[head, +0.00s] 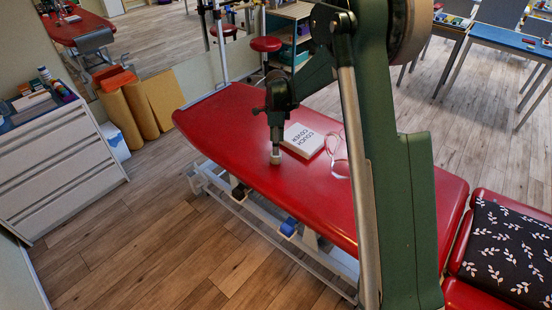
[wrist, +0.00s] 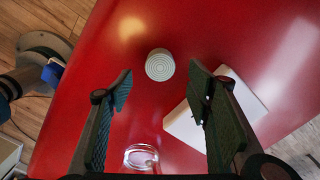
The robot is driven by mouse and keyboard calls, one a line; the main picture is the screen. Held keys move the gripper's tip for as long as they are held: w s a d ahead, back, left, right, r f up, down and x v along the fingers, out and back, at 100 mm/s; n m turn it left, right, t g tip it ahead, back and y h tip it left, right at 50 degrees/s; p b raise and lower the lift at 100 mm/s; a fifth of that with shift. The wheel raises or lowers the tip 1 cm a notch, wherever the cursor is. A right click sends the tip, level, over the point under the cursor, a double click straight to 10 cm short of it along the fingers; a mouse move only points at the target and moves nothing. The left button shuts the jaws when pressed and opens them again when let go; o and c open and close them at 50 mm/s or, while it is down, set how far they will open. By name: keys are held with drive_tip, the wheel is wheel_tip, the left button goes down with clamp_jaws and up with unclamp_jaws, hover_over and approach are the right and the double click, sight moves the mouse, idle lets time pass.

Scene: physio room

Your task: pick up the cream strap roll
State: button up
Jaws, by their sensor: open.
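The cream strap roll (wrist: 160,65) shows in the wrist view as a round, ribbed coil on the red couch top (wrist: 95,140). In the head view the roll (head: 275,158) sits on the red couch top (head: 235,120), just below my gripper (head: 276,138). In the wrist view my gripper (wrist: 162,85) is open and empty. The roll shows between the line of the two fingers, just beyond their tips. I cannot tell the exact height of the fingertips above it.
A white "Couch Cover" box (head: 303,140) lies close to the roll, partly behind the right finger in the wrist view. A pale looped thing (head: 329,146) lies beyond it. A clear, shiny thing (wrist: 140,157) lies between the fingers' bases in the wrist view. The couch's left end is bare.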

drive_tip(key=shift+f+b, duration=0.3)
drive_tip(key=shift+f, duration=1)
drive_tip(key=shift+a+f+b, duration=0.1)
drive_tip(key=shift+f+b, duration=0.7)
drive_tip(key=shift+f, duration=1.8)
drive_tip(key=c, duration=1)
drive_tip(key=shift+r, duration=0.2)
drive_tip(key=shift+r+p, duration=1.15)
drive_tip(key=shift+r, duration=3.7)
